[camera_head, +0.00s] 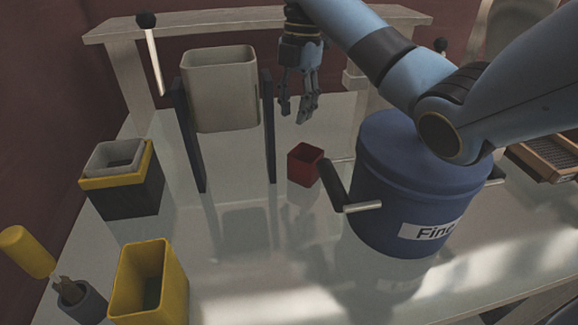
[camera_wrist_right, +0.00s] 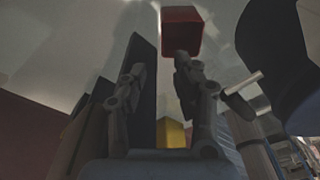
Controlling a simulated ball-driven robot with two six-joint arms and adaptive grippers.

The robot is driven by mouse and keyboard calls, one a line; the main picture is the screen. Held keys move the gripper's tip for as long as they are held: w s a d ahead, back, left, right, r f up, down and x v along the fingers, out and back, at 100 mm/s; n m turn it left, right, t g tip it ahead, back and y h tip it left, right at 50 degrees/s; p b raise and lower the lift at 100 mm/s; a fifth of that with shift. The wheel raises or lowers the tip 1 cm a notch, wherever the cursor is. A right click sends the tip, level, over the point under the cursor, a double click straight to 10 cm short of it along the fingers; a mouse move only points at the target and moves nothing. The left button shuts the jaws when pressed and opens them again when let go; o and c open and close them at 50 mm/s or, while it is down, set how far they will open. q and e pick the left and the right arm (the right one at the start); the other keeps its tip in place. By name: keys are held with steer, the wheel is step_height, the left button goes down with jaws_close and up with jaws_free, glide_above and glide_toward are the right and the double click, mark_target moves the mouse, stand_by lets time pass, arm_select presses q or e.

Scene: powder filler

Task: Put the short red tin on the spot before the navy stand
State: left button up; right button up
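The short red tin (camera_head: 304,165) is a small open square tin. It stands on the glossy table between the navy stand (camera_head: 269,130) and the blue drum. The stand's two navy uprights carry a grey-beige bin (camera_head: 220,90). My right gripper (camera_head: 295,116) is open and empty, pointing down above and behind the tin. In the right wrist view the red tin (camera_wrist_right: 181,30) is at the top, beyond the open fingers (camera_wrist_right: 158,75), and a navy upright (camera_wrist_right: 140,90) shows beside the left finger. My left gripper is not in view.
A blue lidded drum (camera_head: 395,185) with side handles stands right of the tin. A yellow tin (camera_head: 150,285) stands front left, near a small grey holder (camera_head: 80,300) and a yellow cylinder (camera_head: 27,251). Stacked tins (camera_head: 120,180) stand left. The front middle table is clear.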

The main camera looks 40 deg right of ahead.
mark_target(294, 151)
steer(key=f, duration=0.9)
steer(key=shift+s+a+f, duration=0.25)
steer(key=shift+s+a, duration=0.05)
steer(key=shift+a, duration=0.05)
steer(key=shift+f, duration=0.5)
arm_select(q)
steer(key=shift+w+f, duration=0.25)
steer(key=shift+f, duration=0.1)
arm_select(e)
jaws_close()
